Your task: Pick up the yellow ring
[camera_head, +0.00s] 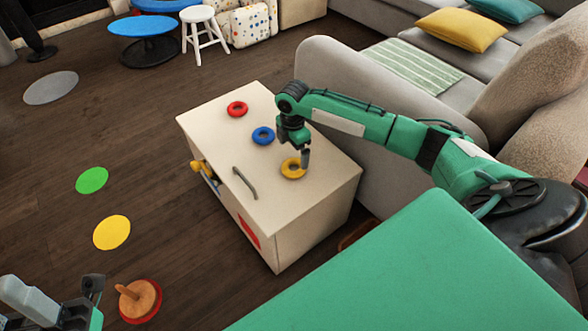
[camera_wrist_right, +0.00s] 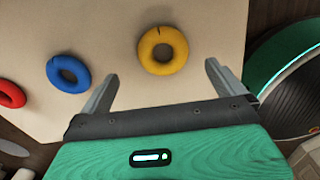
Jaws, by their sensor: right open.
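The yellow ring (camera_head: 293,168) lies flat on top of the cream cabinet (camera_head: 320,184), near its right end. My right gripper (camera_head: 304,160) is above the cabinet top at the yellow ring and partly covers it in the head view. In the right wrist view, the yellow ring (camera_wrist_right: 163,50) lies ahead of the open, empty fingers (camera_wrist_right: 160,82), roughly centred between them and not touched. My left gripper (camera_head: 50,300) is at the lower left corner of the head view, away from the cabinet; its fingers are not clear.
A blue ring (camera_head: 263,135) and a red ring (camera_head: 237,108) lie farther back on the cabinet. A handle (camera_head: 245,183) lies on its top. A wooden peg base (camera_head: 138,299) stands on the floor. A grey sofa (camera_head: 345,85) borders the cabinet's right side.

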